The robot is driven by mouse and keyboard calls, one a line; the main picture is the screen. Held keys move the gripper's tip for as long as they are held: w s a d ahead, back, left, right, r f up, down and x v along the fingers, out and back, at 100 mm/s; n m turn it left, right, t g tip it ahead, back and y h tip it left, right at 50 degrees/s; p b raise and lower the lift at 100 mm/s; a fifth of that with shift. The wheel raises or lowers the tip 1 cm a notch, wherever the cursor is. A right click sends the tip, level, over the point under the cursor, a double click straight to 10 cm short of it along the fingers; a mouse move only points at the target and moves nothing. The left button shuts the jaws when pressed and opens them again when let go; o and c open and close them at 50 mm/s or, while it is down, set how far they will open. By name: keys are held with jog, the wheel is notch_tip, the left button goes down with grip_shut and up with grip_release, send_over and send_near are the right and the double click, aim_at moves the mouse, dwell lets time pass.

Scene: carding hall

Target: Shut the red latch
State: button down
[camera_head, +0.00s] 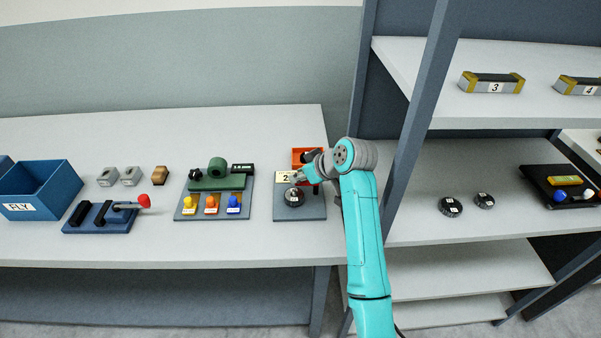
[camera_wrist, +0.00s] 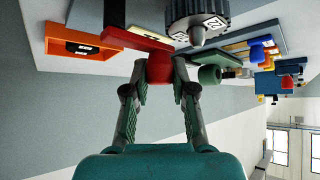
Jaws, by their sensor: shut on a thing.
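A red latch piece (camera_wrist: 138,48) shows in the wrist view, on the grey panel next to a black numbered dial. My gripper (camera_wrist: 160,72) is shut on its red end, with one finger on each side. In the head view my gripper (camera_head: 303,176) is at the panel (camera_head: 300,213) at the bench's right end, and it hides most of the latch. The black dial (camera_head: 294,197) sits on this panel, in front of a plate marked 2 (camera_head: 284,177). The dial also shows at the top of the wrist view (camera_wrist: 197,14).
An orange tray (camera_head: 299,154) stands behind the panel. To the left are a board with coloured knobs (camera_head: 211,214), a blue base with a red-tipped lever (camera_head: 144,200) and a blue bin (camera_head: 45,188). A shelf post (camera_head: 418,110) rises close to my arm's right.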

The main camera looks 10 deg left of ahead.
jog(key=shift+s+n+g, duration=0.25)
jog(key=shift+n+g, duration=0.05)
jog(key=shift+n, duration=0.2)
jog(key=shift+f, duration=0.1)
jog(key=c, duration=0.9)
grip_release()
jog(key=shift+c, duration=0.2)
notch_tip(320, 180, up, 10)
jog(key=shift+r, duration=0.1)
